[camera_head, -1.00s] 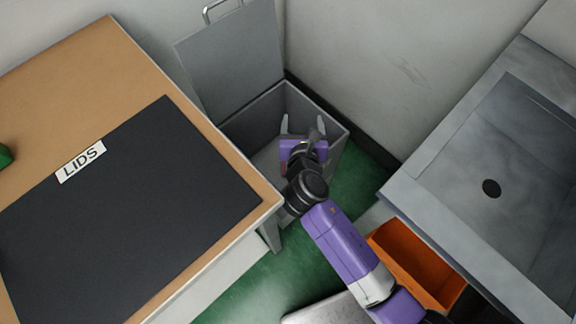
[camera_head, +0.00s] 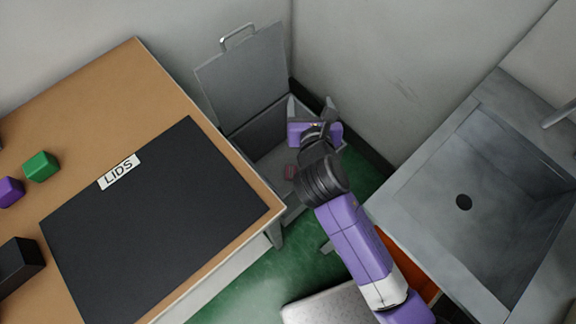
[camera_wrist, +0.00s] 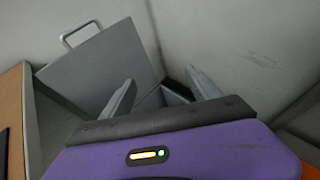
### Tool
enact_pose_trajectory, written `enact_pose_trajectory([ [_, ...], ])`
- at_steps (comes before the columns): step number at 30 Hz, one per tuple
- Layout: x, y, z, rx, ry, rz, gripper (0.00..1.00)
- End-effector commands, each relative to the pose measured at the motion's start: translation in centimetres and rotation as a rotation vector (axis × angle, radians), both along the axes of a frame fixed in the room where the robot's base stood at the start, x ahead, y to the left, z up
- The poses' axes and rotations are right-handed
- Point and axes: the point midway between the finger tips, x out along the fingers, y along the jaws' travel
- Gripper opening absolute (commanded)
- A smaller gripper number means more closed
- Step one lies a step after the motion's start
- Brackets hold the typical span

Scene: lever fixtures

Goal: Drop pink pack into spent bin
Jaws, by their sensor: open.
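The spent bin (camera_head: 243,140) is a grey box with its lid (camera_head: 245,80) raised against the wall, standing in the corner beside the wooden table. The raised lid (camera_wrist: 100,70) also shows there; the pack does not.
The wooden table (camera_head: 135,65) with a black mat (camera_head: 160,220) marked LIDS is at left, holding a green block (camera_head: 40,166), a purple block (camera_head: 10,191) and a black box (camera_head: 18,262). A grey sink (camera_head: 500,190) stands at right. An orange bin (camera_head: 395,250) is partly hidden below it.

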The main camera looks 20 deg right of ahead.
Motion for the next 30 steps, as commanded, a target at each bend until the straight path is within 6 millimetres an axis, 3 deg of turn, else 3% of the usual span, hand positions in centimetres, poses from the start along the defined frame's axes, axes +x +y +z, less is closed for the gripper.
enact_pose_trajectory([
  [1, -0.1, 0.0, 1.4, 0.000, -0.001, 0.002, 0.70],
  [3, -0.1, -0.1, 2.3, 0.000, -0.001, 0.004, 0.70],
  [9, -0.3, -0.1, 3.8, -0.001, -0.001, 0.009, 0.70],
  [30, -0.3, -0.1, 4.0, -0.001, -0.001, 0.010, 0.70],
])
